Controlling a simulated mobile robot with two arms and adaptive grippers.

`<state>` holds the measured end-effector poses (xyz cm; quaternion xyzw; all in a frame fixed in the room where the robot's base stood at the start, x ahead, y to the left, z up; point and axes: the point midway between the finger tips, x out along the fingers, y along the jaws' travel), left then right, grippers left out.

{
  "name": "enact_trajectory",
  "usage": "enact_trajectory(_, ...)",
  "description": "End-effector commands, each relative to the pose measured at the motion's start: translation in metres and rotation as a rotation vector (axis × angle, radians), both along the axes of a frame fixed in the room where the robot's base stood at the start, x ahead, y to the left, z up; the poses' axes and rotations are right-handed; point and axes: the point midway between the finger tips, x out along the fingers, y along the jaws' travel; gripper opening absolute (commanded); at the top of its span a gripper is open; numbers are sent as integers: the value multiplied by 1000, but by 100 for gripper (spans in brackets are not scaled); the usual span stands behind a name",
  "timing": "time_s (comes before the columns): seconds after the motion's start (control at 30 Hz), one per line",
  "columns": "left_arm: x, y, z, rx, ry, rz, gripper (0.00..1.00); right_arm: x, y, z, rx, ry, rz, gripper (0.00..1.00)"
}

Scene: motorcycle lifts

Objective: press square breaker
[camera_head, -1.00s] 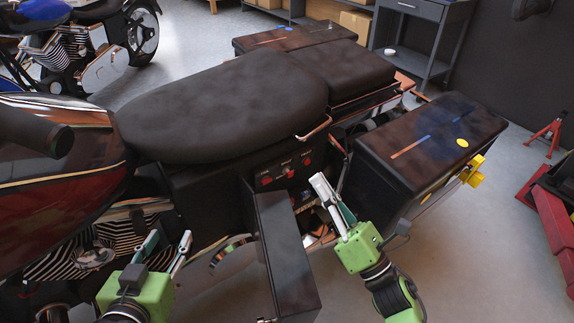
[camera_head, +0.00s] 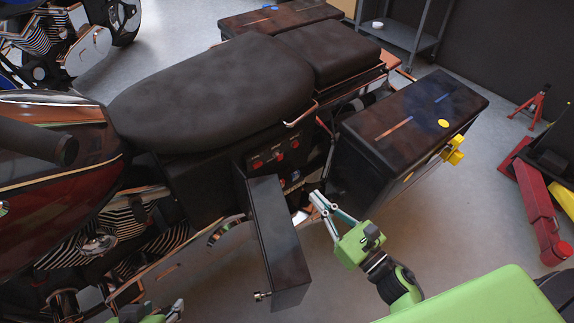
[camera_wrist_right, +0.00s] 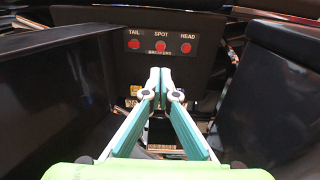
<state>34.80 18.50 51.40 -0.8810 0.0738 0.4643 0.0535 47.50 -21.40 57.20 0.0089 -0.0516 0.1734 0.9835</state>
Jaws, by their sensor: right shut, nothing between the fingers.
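A dark panel with several red breakers (camera_head: 275,157) sits under the motorcycle seat. In the right wrist view the labels read TAIL, SPOT and HEAD from left to right, above the TAIL breaker (camera_wrist_right: 134,44), SPOT breaker (camera_wrist_right: 160,46) and HEAD breaker (camera_wrist_right: 186,48). Their exact outlines are too small to tell apart surely. My right gripper (camera_head: 317,197) is shut and empty, below and to the right of the panel. In the right wrist view its fingertips (camera_wrist_right: 160,76) meet below the SPOT breaker, apart from the panel. My left gripper (camera_head: 172,311) is partly cut off at the bottom edge.
An open dark cover (camera_head: 278,245) sticks out in front of the panel, left of my right gripper. A saddlebag (camera_head: 355,180) stands to the right. The seat (camera_head: 215,90) overhangs the panel. A red jack (camera_head: 540,200) is on the floor at far right.

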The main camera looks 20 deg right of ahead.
Motion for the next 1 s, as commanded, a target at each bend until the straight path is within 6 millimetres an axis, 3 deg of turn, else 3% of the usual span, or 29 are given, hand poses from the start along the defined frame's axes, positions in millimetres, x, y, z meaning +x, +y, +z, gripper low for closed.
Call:
enact_trajectory(0.53,3,-1,1,-3,-13,-1,40,101,36,12,0,-2,0,0)
enact_trajectory(0.73,7,-2,4,-7,-33,-3,40,118,42,14,0,-1,-1,0)
enact_trajectory(1.0,9,-3,5,-9,-41,-4,40,121,44,14,0,0,-1,0)
